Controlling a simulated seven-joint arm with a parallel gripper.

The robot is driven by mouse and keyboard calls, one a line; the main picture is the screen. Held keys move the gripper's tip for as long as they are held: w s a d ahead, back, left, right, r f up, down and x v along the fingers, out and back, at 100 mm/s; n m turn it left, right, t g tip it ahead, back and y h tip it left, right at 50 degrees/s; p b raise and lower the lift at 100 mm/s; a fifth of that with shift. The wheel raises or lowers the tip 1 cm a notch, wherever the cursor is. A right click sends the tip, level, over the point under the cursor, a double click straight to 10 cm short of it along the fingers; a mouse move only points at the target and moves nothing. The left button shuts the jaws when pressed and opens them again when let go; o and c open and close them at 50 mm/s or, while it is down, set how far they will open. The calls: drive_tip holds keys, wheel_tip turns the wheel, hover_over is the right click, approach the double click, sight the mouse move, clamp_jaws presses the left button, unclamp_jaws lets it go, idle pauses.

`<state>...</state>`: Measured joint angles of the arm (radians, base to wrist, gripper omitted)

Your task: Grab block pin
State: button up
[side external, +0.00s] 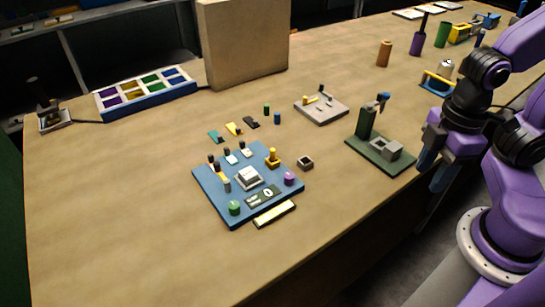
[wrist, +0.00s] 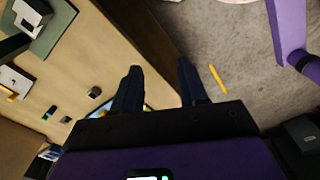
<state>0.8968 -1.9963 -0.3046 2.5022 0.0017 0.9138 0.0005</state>
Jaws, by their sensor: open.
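I cannot tell for sure which piece is the block pin. Small upright pegs and blocks stand on a blue board (side external: 205,180) in the side view, including a yellow peg (side external: 272,158), a purple one (side external: 289,179), a green one (side external: 234,208) and a white block (side external: 249,176). A grey plate (side external: 330,115) behind it carries small pins. My gripper (side external: 434,168) is open and empty, right of the green stand (side external: 370,153) by the table's front edge. In the wrist view its fingers (wrist: 160,85) are apart, with nothing visibly held between them.
A tan upright panel (side external: 243,45) and a tray of coloured compartments (side external: 146,92) stand at the back. A brown cylinder (side external: 384,53) and a purple bottle (side external: 417,42) stand back right. A yellow stick (wrist: 217,79) lies on the grey floor. The front-left tabletop is clear.

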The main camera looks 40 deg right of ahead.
drive_tip(key=shift+o, duration=0.3)
drive_tip(key=shift+w, duration=0.1)
drive_tip(key=w+a+f+n+t+h, duration=0.45)
drive_tip(key=w+a+n, duration=0.25)
drive_tip(key=w+a, duration=0.45)
drive_tip(key=w+a+f+n+t+h, duration=0.3)
drive_tip(key=w+a+n+t+h, duration=0.3)
drive_tip(key=w+a, duration=0.55)
drive_tip(key=n+g, duration=0.1)
approach(272, 151)
drive_tip(key=shift+y, duration=0.25)
drive_tip(key=x, duration=0.4)
drive_tip(key=shift+w+d+r, duration=0.15)
drive_tip(key=shift+d+r, duration=0.05)
drive_tip(key=shift+r, duration=0.2)
drive_tip(key=shift+f+x, duration=0.15)
drive_tip(key=shift+x, duration=1.1)
drive_tip(key=shift+f+x, duration=0.15)
drive_tip(key=shift+x, duration=1.15)
drive_tip(key=shift+a, duration=0.1)
clamp_jaws()
